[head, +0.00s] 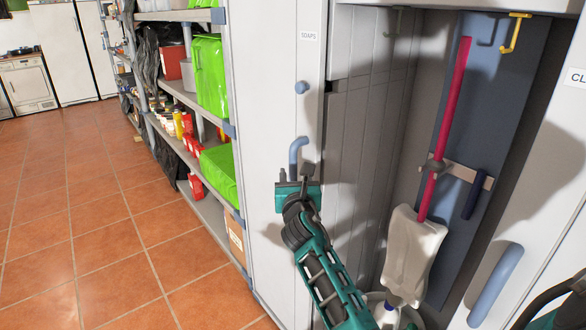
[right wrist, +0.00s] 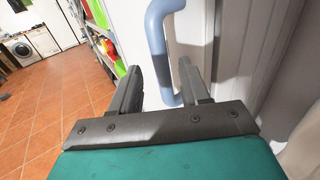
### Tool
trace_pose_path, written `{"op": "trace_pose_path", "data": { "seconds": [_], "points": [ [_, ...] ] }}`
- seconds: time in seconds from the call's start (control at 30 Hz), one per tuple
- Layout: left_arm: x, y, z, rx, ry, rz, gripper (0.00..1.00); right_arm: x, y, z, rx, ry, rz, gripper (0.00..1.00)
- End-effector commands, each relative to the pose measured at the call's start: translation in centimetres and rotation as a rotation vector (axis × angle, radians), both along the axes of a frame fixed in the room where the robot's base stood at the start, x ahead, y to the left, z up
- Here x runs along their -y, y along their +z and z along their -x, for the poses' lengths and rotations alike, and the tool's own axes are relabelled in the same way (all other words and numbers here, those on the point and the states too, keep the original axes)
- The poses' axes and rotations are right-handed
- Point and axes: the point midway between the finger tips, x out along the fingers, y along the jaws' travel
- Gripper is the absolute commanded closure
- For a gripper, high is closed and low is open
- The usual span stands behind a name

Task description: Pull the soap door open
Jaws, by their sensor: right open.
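The soap door (head: 270,120) is the pale panel labelled "SOAPS" left of the open compartment; it looks shut. In the right wrist view the handle (right wrist: 157,40) runs down to between the two spread fingers (right wrist: 160,80). The fingers are open and not closed on it; I cannot tell whether they touch it. My left gripper is not in view.
To the right, an open compartment holds a pink-handled mop (head: 450,110) on a blue board (head: 495,110). A pale door with a blue handle (head: 495,285) stands at the far right. Loaded shelves (head: 185,155) stand left.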

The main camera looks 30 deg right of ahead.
Motion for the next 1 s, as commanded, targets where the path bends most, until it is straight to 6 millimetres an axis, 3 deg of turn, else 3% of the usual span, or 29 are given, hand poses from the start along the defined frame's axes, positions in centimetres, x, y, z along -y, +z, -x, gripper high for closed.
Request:
{"op": "trace_pose_path", "data": {
  "seconds": [0.1, 0.3, 0.77, 1.0],
  "points": [
    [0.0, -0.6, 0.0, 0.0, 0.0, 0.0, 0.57, 1.1, -0.1, -1.9, 0.001, -0.001, 0.0, 0.54],
    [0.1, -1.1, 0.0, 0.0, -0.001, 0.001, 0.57, 2.3, -0.1, -4.0, 0.0, -0.001, -0.001, 0.54],
    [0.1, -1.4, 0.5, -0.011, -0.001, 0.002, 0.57, 2.7, 0.0, -4.8, 0.0, 0.0, 0.0, 0.54],
    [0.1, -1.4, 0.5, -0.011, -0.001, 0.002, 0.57, 2.7, 0.0, -4.8, 0.0, 0.0, -0.001, 0.77]
  ]
}}
